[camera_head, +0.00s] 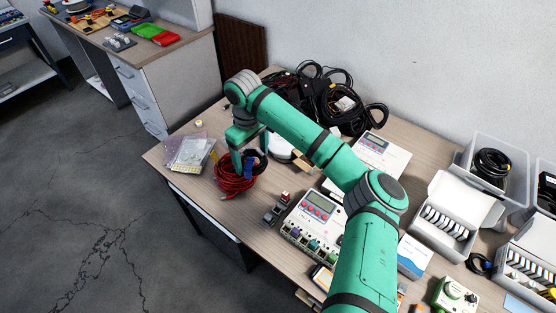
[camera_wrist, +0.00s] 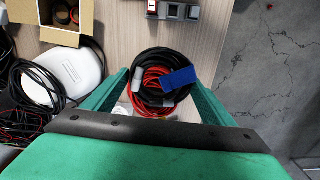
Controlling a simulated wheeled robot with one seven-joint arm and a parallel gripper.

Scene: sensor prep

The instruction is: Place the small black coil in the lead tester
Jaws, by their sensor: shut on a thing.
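My gripper (camera_head: 250,158) is low over the left part of the table. In the wrist view its two fingers (camera_wrist: 161,84) stand on either side of a black coil (camera_wrist: 160,53) with a blue strap, and it is shut on this coil. A red cable coil (camera_head: 234,184) lies below it; red loops (camera_wrist: 152,80) show through the black ring. Whether the coils touch is unclear. A white unit with a display and red buttons (camera_head: 318,205) stands to the right of my gripper. A similar unit (camera_head: 384,149) stands farther back. I cannot tell which is the lead tester.
Bagged parts (camera_head: 188,154) lie left of my gripper. Tangled black cables (camera_head: 338,103) lie at the back by the wall. A small red and grey device (camera_head: 278,208) stands between the red coil and the front unit. Bins and white cases (camera_head: 447,215) fill the right side.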

